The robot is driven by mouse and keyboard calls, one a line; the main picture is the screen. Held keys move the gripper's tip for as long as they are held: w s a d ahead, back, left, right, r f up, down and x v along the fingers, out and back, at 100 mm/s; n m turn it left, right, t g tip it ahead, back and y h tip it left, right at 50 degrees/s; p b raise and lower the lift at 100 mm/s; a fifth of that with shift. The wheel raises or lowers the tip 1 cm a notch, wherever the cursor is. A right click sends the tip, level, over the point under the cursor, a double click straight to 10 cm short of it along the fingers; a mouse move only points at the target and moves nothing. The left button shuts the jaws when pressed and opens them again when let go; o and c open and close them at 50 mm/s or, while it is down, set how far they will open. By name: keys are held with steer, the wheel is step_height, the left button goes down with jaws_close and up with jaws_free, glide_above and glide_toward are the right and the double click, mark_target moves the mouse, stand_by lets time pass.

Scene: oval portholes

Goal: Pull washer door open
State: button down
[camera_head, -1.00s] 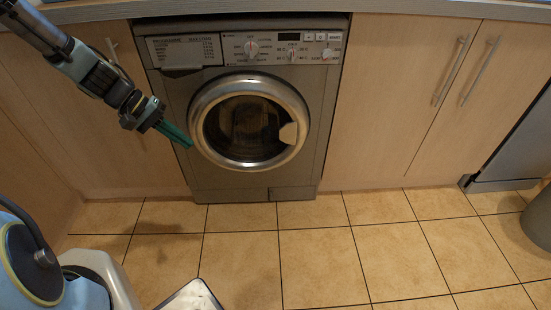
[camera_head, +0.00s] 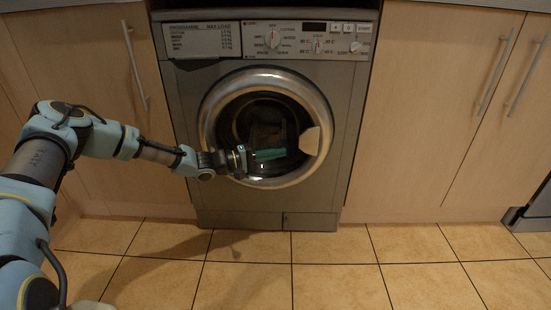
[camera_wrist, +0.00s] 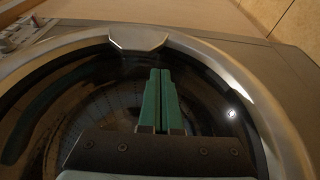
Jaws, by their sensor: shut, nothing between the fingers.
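The washer (camera_head: 184,95) is a grey front-loader with a round door (camera_head: 215,92) that has a silver ring and dark glass. The door looks closed. Its pale handle (camera_head: 310,141) sits on the right side of the ring. My gripper (camera_head: 284,153), with green fingers, is in front of the lower part of the glass, pointing right toward the handle and short of it. In the wrist view the shut green fingers (camera_wrist: 160,72) lie over the dark glass, and the silver handle (camera_wrist: 138,38) is just beyond their tips. I cannot tell whether the fingers touch the glass.
Wooden cupboards with bar handles flank the washer, on the left (camera_head: 95,150) and the right (camera_head: 430,120). A worktop edge (camera_head: 450,5) runs above. The tiled floor (camera_head: 330,275) in front is clear.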

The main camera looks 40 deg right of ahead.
steer(key=b+x, duration=0.1)
steer(key=x, duration=0.5)
steer(key=shift+s+d, duration=0.1)
steer(key=shift+d, duration=0.25)
